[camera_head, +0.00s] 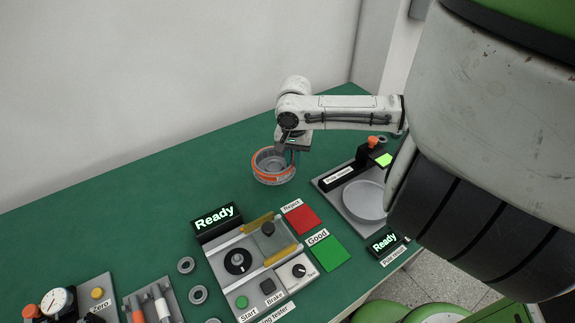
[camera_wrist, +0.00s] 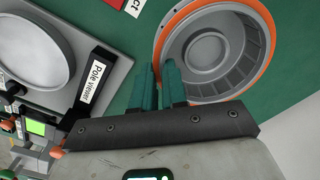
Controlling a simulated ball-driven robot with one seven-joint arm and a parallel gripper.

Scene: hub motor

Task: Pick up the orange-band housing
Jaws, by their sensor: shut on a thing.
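The orange-band housing (camera_head: 272,167) is a round grey cup with an orange rim band, open side up, over the green table in the head view. It also shows in the wrist view (camera_wrist: 212,50), with its ribbed inner wall and round centre boss. My gripper (camera_head: 290,157) is at the housing's right rim. In the wrist view my gripper's two teal fingers (camera_wrist: 163,80) are close together at the rim and shut on the housing wall. I cannot tell whether the housing touches the table.
The pole viewer (camera_head: 352,195) with its round grey plate stands right of the housing. The ring tester (camera_head: 250,260), red Reject pad (camera_head: 301,219) and green Good pad (camera_head: 328,253) lie in front. Loose rings (camera_head: 186,265) lie left of the tester. The table's back left is clear.

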